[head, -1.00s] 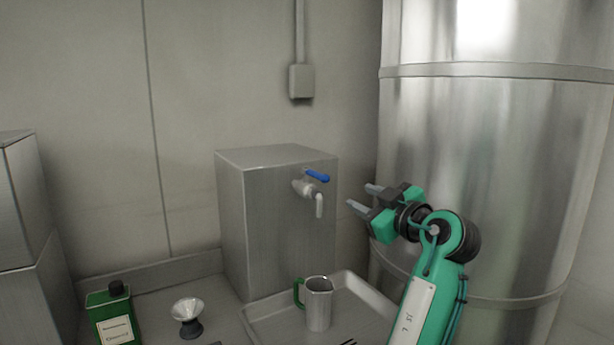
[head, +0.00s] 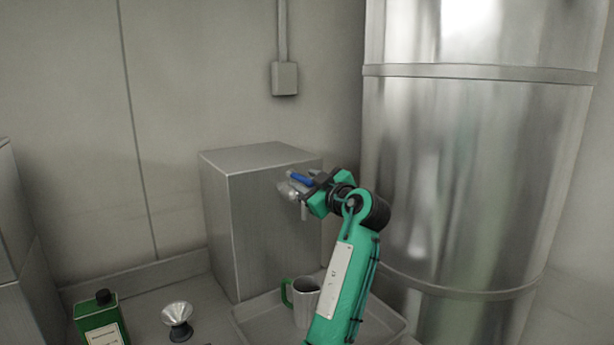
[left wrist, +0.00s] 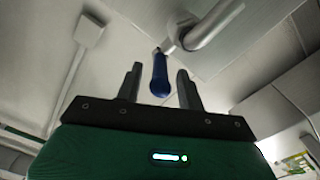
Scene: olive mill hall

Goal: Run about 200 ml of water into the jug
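The steel water tank (head: 250,225) carries a tap with a blue lever (head: 301,180) and a downward spout (head: 304,211). My left gripper (head: 307,184) is at the tap lever. In the left wrist view the blue lever (left wrist: 160,76) lies between the two spread fingers of the left gripper (left wrist: 159,86), with a gap on each side. The steel jug (head: 303,303) with a green handle stands upright below the tap, partly hidden by my left arm. No water stream shows. My right gripper is not in view.
The jug stands in a shallow steel tray (head: 252,318). A green bottle (head: 100,322) with a black cap and a small funnel (head: 177,318) stand to the left on the counter. A large steel vat (head: 450,170) rises close at the right.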

